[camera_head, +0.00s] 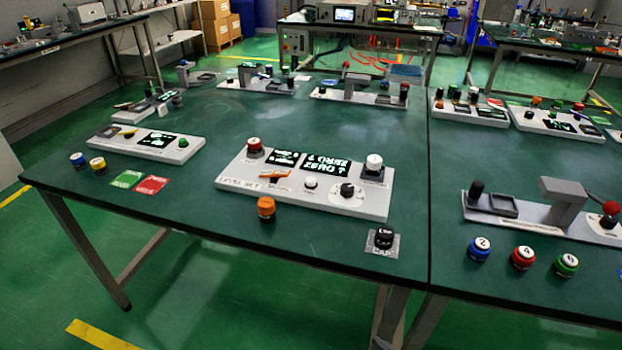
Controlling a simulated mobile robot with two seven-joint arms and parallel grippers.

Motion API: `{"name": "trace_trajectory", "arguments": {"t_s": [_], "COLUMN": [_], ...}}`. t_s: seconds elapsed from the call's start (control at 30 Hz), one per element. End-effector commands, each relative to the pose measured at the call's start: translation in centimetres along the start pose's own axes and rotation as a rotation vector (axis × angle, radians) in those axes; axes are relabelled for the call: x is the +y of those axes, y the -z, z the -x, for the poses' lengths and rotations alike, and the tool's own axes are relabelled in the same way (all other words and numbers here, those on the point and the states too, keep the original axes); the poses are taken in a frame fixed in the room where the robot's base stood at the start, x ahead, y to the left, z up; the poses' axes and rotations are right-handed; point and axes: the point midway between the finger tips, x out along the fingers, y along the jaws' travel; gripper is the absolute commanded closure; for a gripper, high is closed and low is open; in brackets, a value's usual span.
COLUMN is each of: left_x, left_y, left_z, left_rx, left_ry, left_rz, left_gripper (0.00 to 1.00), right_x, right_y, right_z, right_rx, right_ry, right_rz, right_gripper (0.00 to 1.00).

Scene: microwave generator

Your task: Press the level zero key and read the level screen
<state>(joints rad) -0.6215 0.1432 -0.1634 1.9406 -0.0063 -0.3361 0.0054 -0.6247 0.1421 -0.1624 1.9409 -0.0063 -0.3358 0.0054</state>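A white panel (230,181) lettered "LEVEL SET" stands near the front middle of the green table. It has two dark screens with pale text. The left screen (286,158) is too small to read; the right screen (326,163) seems to read "LOWER ZERO ?". The panel carries a red-topped button (254,147), an orange lever (275,174), a small white button (310,182), a black knob (347,190) and a white-topped button (374,163). I cannot read which one is the level zero key. Neither gripper is in view.
An orange cylinder (266,208) and a black cap (384,238) on a grey plate stand in front of the panel. Green (126,179) and red (152,185) cards lie left. Another panel (110,138) stands further left. Blue, red and green buttons (523,257) stand right. The table's middle is clear.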

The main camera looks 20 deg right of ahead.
Motion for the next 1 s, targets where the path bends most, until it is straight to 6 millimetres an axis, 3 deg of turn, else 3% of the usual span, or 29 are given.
{"name": "trace_trajectory", "arguments": {"t_s": [0.07, 0.63, 1.0], "left_x": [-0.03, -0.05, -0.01], "left_y": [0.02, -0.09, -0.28], "left_z": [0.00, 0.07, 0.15], "left_rx": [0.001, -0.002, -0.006], "left_ry": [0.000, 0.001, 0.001], "left_rz": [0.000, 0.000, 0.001], "left_gripper": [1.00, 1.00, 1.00], "right_x": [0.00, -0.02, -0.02], "right_y": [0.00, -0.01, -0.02], "right_z": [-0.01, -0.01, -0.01], "right_rx": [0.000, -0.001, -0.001], "right_ry": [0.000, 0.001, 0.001], "right_rz": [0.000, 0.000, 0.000], "right_gripper": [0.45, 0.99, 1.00]}}
